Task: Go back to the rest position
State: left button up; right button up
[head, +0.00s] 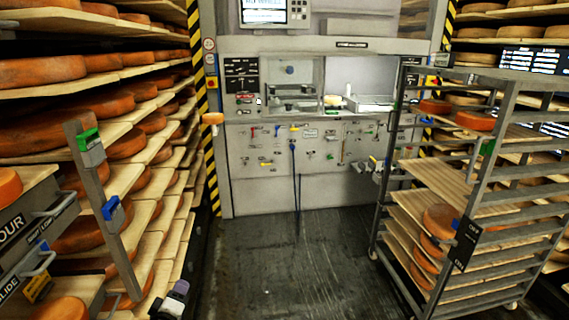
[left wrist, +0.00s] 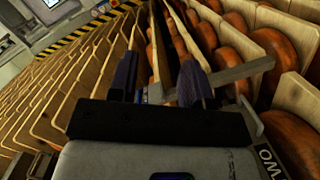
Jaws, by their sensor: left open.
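My left gripper (head: 181,288) is low in the head view, beside the left cheese shelves (head: 150,270), over the edge of the aisle. In the left wrist view its two dark fingers (left wrist: 157,82) stand apart with no cheese between them. A grey metal bar (left wrist: 240,73) shows just past the right finger; I cannot tell whether they touch. Orange cheese wheels (head: 127,144) lie on the wooden boards of these shelves, and also show in the left wrist view (left wrist: 205,37). My right gripper is not in view.
A grey metal post (head: 101,200) with green and blue clips stands before the left shelves. A rack cart (head: 480,190) with boards and several wheels stands right. A grey machine wall (head: 260,195) closes the back. The dark floor (head: 290,265) between is clear.

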pick_arm(q)
jog(key=s+d+r+m+g+p, duration=0.2)
jog(key=s+d+r+m+g, duration=0.3)
jog(key=s, duration=0.8)
jog(key=s+d+m+g+p, duration=0.1)
jog(key=s+m+g+p, duration=0.15)
jog(key=s+m, duration=0.7)
jog(key=s+d+f+g+p, duration=0.1)
jog(key=s+f+g, duration=0.3)
jog(key=s, duration=0.8)
jog(key=s+d+f+g+p, duration=0.15)
jog(key=s+f, duration=0.35)
jog(key=s, duration=0.7)
notch_tip(320, 180, up, 37)
jog(key=s+p, duration=0.1)
jog(key=p, duration=3.7)
jog(key=shift+s+h, duration=0.2)
jog(key=shift+h, duration=0.2)
jog(key=shift+n, duration=0.25)
